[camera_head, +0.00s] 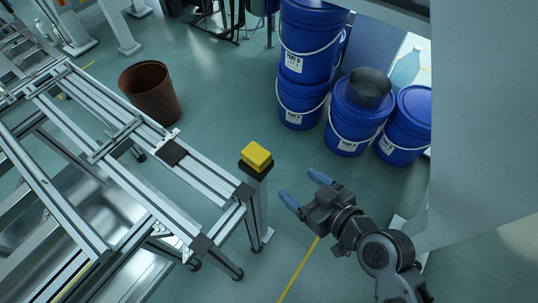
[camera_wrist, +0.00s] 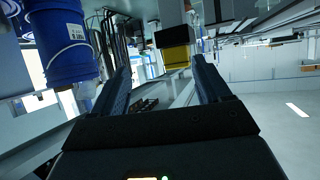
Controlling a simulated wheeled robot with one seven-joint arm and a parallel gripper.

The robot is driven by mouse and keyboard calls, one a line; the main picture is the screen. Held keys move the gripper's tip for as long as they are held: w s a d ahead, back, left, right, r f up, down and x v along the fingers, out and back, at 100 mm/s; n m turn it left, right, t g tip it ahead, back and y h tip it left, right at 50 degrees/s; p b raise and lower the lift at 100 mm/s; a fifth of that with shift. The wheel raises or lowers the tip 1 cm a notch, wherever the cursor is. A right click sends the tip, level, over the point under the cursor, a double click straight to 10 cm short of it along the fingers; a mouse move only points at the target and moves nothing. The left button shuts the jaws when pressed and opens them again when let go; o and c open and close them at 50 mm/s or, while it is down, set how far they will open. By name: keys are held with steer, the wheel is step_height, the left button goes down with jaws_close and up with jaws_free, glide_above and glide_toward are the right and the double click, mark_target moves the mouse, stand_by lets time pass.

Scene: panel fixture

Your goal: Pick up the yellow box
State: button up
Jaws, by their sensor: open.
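The yellow box (camera_head: 257,155) rests on the black top of a narrow grey post (camera_head: 258,205), beside the end of the metal frame. My gripper (camera_head: 302,188) is to the right of the post, with its two blue-grey fingers apart and nothing between them. Its fingers point toward the post, and a gap separates them from the box. In the wrist view, which looks upside down, the yellow box (camera_wrist: 177,57) shows between and beyond the open fingers (camera_wrist: 161,70), with the black post top (camera_wrist: 170,38) above it in the picture.
The aluminium frame (camera_head: 150,195) fills the left side. A brown bin (camera_head: 150,92) stands behind it. Several blue buckets (camera_head: 355,115) stand at the upper right, one with a dark pot (camera_head: 368,88) on top. A pale panel (camera_head: 485,120) is at right. Floor around the post's right side is clear.

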mark_target(258, 154)
steer(key=w+a+n+y, duration=0.1)
steer(key=w+a, duration=0.1)
steer(key=w+a+r+n+g, duration=0.1)
steer(key=w+a, duration=0.1)
steer(key=w+a+r+y, duration=0.1)
steer(key=w+a, duration=0.1)
steer(key=shift+w+a+r+n+y, duration=0.1)
steer(key=shift+a+r+n+y, duration=0.2)
steer(key=shift+a+n, duration=0.1)
steer(key=x, duration=0.2)
steer(key=shift+w+a+f, duration=0.15)
steer(key=shift+f, duration=0.05)
steer(key=shift+d+f+x, duration=0.1)
steer(key=shift+f+x, duration=0.05)
steer(key=shift+x, duration=0.65)
steer(key=shift+d+f+x, duration=0.1)
steer(key=shift+f+x, duration=0.1)
steer(key=shift+x, duration=0.6)
steer(key=shift+d+f+x, duration=0.1)
steer(key=shift+f+x, duration=0.05)
steer(key=shift+x, duration=0.7)
steer(key=c, duration=1.1)
steer(key=shift+r, duration=0.1)
